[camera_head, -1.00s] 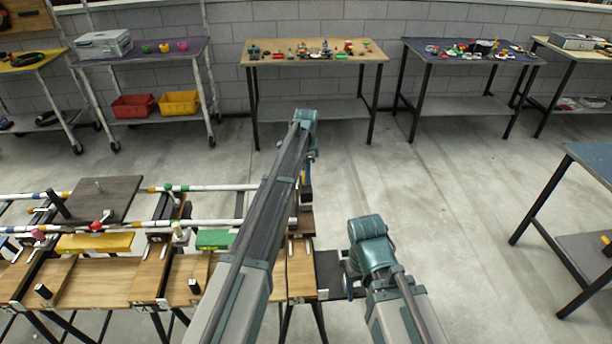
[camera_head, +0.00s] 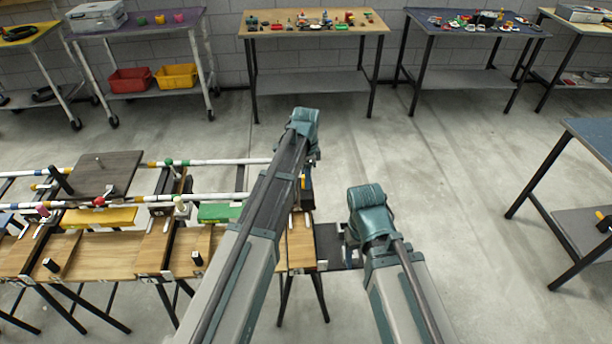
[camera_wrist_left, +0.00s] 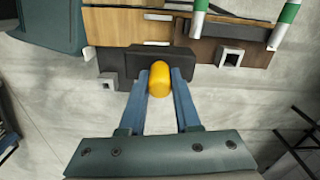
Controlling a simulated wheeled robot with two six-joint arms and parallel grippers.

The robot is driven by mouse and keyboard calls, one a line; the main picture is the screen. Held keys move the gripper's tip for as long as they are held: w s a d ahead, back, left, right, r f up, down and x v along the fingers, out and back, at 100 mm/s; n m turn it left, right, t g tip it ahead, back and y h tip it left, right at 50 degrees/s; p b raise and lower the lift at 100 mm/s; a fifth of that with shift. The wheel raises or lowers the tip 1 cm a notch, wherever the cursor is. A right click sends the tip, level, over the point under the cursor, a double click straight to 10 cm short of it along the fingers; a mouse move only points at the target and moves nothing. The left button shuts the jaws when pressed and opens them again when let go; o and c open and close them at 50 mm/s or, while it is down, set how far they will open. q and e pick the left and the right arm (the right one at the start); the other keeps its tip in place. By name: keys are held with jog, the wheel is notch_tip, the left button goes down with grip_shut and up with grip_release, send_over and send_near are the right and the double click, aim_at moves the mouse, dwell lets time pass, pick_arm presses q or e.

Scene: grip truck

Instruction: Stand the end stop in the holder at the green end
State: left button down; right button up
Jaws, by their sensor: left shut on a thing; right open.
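My left gripper (camera_wrist_left: 159,86) is shut on a yellow rounded piece (camera_wrist_left: 159,80). A dark block (camera_wrist_left: 135,62) lies just beyond it. The two look like the end stop, but I cannot tell whether they are joined. In the head view my left gripper (camera_head: 306,182) is above the right end of the wooden bench, partly hidden by my arm. A square socket (camera_wrist_left: 230,56), perhaps the holder, sits near the green-banded rods (camera_wrist_left: 287,14) in the left wrist view, right of the held piece. My right gripper (camera_head: 351,256) is open, mostly hidden behind its wrist.
The wooden bench (camera_head: 105,254) carries white rods (camera_head: 215,198) with coloured bands, a dark board (camera_head: 108,174), a yellow block (camera_head: 98,217) and a green block (camera_head: 219,212). A dark shelf (camera_head: 328,238) adjoins its right end. Floor to the right is clear, up to a blue-topped table (camera_head: 597,138).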

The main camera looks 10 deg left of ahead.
pick_arm(q)
jog(key=shift+r+p, duration=3.5)
jog(key=shift+r, duration=0.2)
pick_arm(e)
notch_tip(320, 180, up, 7)
pick_arm(q)
jog(key=shift+s+f, duration=0.1)
jog(key=shift+f, duration=0.05)
